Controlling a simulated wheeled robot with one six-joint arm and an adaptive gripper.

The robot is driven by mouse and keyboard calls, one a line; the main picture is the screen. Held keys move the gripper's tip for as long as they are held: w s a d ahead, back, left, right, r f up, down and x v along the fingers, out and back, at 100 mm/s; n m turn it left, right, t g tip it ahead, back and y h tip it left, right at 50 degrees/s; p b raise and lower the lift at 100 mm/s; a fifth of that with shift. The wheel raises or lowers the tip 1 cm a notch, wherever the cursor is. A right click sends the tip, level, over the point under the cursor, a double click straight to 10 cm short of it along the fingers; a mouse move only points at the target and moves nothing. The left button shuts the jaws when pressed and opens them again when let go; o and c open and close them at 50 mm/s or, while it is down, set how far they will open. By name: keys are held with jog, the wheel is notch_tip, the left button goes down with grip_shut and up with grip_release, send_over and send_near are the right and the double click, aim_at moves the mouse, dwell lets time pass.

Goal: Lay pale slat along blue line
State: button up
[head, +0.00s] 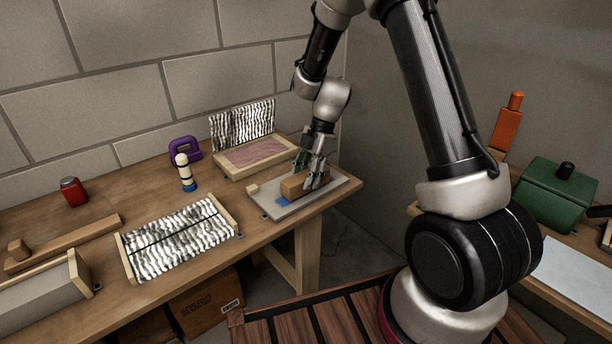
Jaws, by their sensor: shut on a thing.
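A grey board (325,197) lies near the right end of the wooden bench. A blue patch (283,202) shows on it, in front of a tan wooden block (292,187); I cannot tell how far the blue runs under or behind the block. My gripper (313,178) points down over the board and is shut on the tan block, at its right part. The fingers hide part of the block. A small pale wooden piece (253,189) sits at the board's left edge. I cannot clearly make out a separate pale slat.
Behind the board stands a wood-framed tray (232,172) with a striped upright panel (243,124). A striped panel (175,240), a purple object (185,148), a peg-shaped figure (184,172) and a red can (73,191) are to the left. A green box (556,188) stands at right.

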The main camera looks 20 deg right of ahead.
jog(key=shift+f, duration=0.35)
jog(key=o, duration=1.3)
jog(key=v, duration=1.2)
jog(key=shift+w+d, duration=0.1)
